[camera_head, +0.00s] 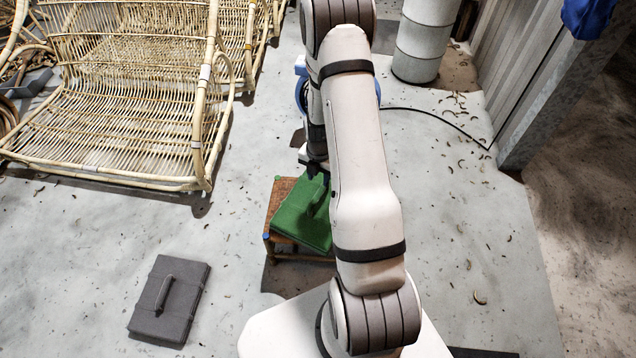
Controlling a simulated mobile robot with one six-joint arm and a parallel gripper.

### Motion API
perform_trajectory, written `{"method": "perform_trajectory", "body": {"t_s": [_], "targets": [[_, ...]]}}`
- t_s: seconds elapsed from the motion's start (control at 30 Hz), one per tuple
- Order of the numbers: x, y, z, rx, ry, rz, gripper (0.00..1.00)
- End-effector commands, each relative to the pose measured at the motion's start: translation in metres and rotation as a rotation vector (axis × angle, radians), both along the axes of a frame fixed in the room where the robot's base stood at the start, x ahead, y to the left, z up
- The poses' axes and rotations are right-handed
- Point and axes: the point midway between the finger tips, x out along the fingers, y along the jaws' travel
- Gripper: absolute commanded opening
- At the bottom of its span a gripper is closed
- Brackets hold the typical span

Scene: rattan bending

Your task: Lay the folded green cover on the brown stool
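The folded green cover (300,215) lies over the top of the brown stool (281,188), turned at an angle to it, with a raised strap-like ridge on its upper face. The stool's brown top shows at the left and back edges of the cover; its right side is hidden behind my arm. My gripper (316,168) is at the back edge of the cover, right above or touching it. My arm hides part of the fingers, so I cannot tell whether they are shut on the cover.
A dark grey folded cover (168,299) with a handle-like strap lies on the floor at the front left. Rattan seats (112,105) stand at the back left. A pale cylinder (421,40) stands at the back right, near a black cable (440,119).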

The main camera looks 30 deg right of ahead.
Motion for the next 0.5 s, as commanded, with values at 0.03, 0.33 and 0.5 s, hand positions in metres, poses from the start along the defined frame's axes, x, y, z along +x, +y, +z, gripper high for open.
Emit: {"method": "perform_trajectory", "body": {"t_s": [0.03, 0.33, 0.5], "targets": [[0.000, 0.000, 0.012, 0.000, -0.001, 0.000, 0.37], [0.000, 0.003, 0.046, -0.001, -0.005, -0.047, 0.37], [-0.007, 0.023, 0.105, -0.002, -0.026, -0.313, 0.37]]}}
